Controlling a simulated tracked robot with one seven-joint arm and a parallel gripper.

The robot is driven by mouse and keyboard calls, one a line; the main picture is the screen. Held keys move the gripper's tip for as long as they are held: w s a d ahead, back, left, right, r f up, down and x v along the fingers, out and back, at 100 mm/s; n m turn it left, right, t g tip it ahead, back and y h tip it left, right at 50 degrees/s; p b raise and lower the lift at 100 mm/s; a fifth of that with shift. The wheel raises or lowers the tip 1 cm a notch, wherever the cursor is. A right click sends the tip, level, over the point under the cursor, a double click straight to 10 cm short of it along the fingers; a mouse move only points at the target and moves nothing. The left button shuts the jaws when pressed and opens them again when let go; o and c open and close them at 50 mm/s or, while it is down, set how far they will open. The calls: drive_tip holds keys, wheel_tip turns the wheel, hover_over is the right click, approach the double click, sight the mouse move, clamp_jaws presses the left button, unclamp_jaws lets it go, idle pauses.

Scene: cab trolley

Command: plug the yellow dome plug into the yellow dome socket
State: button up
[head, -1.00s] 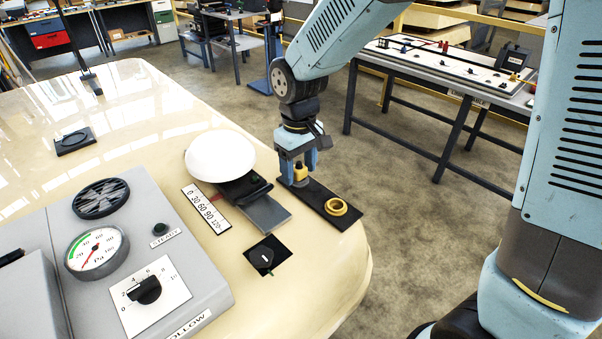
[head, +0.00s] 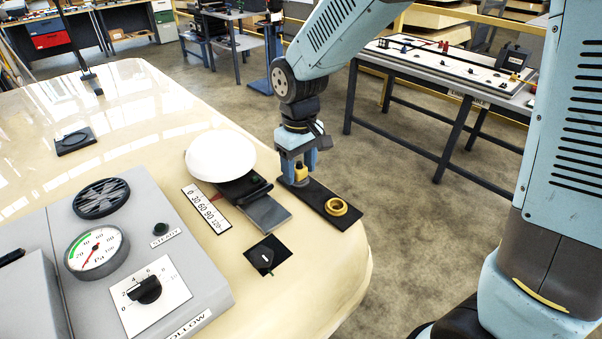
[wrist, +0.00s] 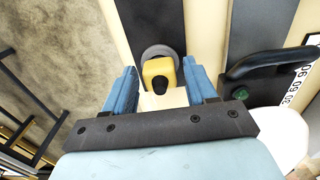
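The yellow dome plug (head: 301,174) stands on a grey round foot at the far end of a black plate (head: 318,196) on the cream surface. The yellow dome socket (head: 337,207), a yellow ring, is at the plate's near end. My gripper (head: 298,166) points down over the plug, one blue finger on each side. In the wrist view the plug (wrist: 158,75) sits between the fingers of my gripper (wrist: 160,78), with a narrow gap visible at each side. The fingers look open. The socket does not show clearly in the wrist view.
A white disc (head: 220,156) and a black handle (head: 244,187) on a slide stand left of the plug. A black knob (head: 265,255) is in front. A grey console (head: 185,235) with gauge and dial fills the lower left. The cream surface (head: 325,265) ends just right of the plate.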

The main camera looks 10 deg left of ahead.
sight(299, 167)
clamp_jaws()
idle(0.3)
drive_tip(key=shift+r, duration=2.95)
